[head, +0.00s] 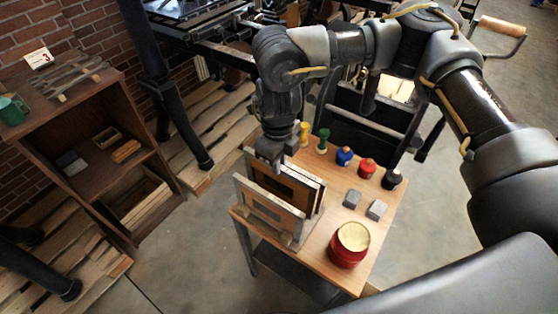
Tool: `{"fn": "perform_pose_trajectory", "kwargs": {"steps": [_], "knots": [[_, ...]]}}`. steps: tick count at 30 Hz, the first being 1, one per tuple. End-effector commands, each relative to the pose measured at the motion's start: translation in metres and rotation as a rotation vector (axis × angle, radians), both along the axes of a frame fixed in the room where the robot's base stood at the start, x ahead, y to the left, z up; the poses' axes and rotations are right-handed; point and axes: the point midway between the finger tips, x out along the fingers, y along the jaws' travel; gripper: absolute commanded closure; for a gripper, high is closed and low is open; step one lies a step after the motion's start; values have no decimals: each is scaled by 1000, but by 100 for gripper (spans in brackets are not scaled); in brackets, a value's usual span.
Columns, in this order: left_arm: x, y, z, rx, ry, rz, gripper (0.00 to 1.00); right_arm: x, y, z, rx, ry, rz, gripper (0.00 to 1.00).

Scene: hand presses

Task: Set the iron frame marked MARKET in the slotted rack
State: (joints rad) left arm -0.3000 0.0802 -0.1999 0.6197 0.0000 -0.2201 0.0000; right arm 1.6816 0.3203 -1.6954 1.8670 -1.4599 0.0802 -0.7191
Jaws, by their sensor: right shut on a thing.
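My right gripper (272,160) points down over the left part of the small wooden table and is shut on the upper edge of an iron frame (286,181). Several rectangular frames stand upright there, close together. A grey iron frame (270,206) stands nearest, with a dark panel in its middle. A low part of what looks like the slotted rack (286,239) shows at its foot. The frames hide most of the rack, and I cannot tell whether the held frame is seated in a slot. No MARKET marking is readable. My left gripper is not in view.
A wooden shelf unit (85,150) stands left. Black press legs and pallets (215,125) lie behind.

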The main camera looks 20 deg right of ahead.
Motion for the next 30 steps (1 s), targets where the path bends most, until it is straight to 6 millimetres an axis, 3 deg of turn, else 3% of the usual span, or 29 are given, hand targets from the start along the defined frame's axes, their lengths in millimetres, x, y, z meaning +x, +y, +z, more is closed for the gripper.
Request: {"fn": "perform_pose_trajectory", "kwargs": {"steps": [30], "knots": [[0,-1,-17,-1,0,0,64,1,1,-21,1,-2,0,100]]}}
